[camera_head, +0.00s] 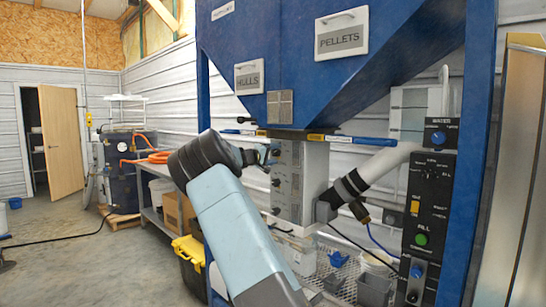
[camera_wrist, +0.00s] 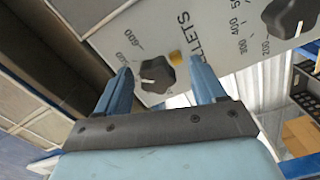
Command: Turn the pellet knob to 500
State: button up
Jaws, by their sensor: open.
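The grey-white control panel (camera_head: 290,185) stands under the blue hopper, with several dark knobs down its left side. My gripper (camera_wrist: 160,65) is open at the panel. In the wrist view, a black knob (camera_wrist: 157,74) with a pale pointer mark lies between its two blue fingers, with no clear contact. Printed lettering reading "LLETS" runs beside this knob, and the first letters are hidden. Another black knob (camera_wrist: 290,14) is at the top right, with numbers such as 300 and 400 around it. I cannot tell the exact settings. In the head view my wrist mostly hides the fingers.
In the head view, a grey hose (camera_head: 375,172) and a black control box (camera_head: 430,195) stand to the right. A workbench (camera_head: 158,215) is at the left, with open floor beyond.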

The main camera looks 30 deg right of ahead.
jog(key=v, duration=1.3)
jog(key=shift+a, duration=0.4)
jog(key=shift+s, duration=0.1)
